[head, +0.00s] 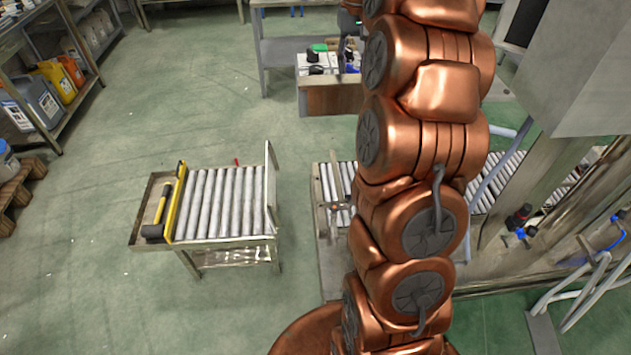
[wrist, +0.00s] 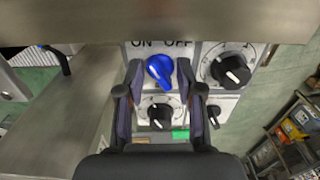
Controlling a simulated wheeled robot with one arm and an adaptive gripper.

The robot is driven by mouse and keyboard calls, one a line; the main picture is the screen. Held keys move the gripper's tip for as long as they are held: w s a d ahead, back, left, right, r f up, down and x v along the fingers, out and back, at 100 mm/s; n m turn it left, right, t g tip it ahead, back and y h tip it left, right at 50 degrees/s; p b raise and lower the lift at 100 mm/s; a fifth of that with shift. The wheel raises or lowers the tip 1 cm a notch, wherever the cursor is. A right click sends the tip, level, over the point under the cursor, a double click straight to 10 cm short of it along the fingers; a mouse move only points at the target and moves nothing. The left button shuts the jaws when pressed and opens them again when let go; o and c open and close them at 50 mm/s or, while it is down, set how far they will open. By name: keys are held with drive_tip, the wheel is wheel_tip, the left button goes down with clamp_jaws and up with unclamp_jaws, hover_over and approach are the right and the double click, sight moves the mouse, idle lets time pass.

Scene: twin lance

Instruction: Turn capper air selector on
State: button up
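In the wrist view, a blue selector knob (wrist: 160,68) sits on a light control panel (wrist: 205,50) under the words ON and OFF. My gripper (wrist: 159,76) is open, with one finger on each side of the blue knob. I cannot tell whether either finger touches it.
A large black dial (wrist: 230,70) is right of the blue knob. Another black dial (wrist: 160,115) lies below it, between the fingers. A small black switch (wrist: 213,115) is beside the right finger. In the head view, a roller table (head: 225,203) stands on the green floor.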

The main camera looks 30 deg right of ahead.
sight(352, 68)
drive_tip(key=m+p, duration=0.2)
drive_tip(key=m, duration=0.2)
drive_tip(key=shift+r+m, duration=0.1)
drive_tip(key=shift+m, duration=0.3)
drive_tip(key=shift+w+m+p, duration=0.15)
drive_tip(key=shift+m+p, duration=0.25)
drive_tip(key=shift+m, duration=0.4)
drive_tip(key=shift+r+b, duration=0.65)
drive_tip(key=shift+r, duration=1.5)
drive_tip(key=shift+r+p, duration=0.45)
drive_tip(key=shift+r, duration=1.3)
drive_tip(key=s+a+f+n, duration=0.1)
drive_tip(key=s+a+f, duration=0.1)
drive_tip(key=a, duration=0.2)
drive_tip(key=s+a+f+n+b, duration=0.1)
drive_tip(key=s+a+f+n, duration=0.1)
drive_tip(key=s+a, duration=0.1)
drive_tip(key=s+a+f+n+b, duration=0.1)
drive_tip(key=s+a+f, duration=0.1)
drive_tip(key=a, duration=0.3)
drive_tip(key=shift+s+a+n+g, duration=0.3)
drive_tip(key=shift+a, duration=0.1)
drive_tip(key=s+a+f+n+b, duration=0.2)
drive_tip(key=s+a+f+n, duration=0.2)
drive_tip(key=s+a+f, duration=0.4)
drive_tip(key=s+f, duration=0.1)
drive_tip(key=s, duration=0.3)
drive_tip(key=shift+s+a+f+g+b, duration=0.15)
drive_tip(key=shift+a+f+g+b, duration=0.15)
drive_tip(key=shift+b, duration=0.1)
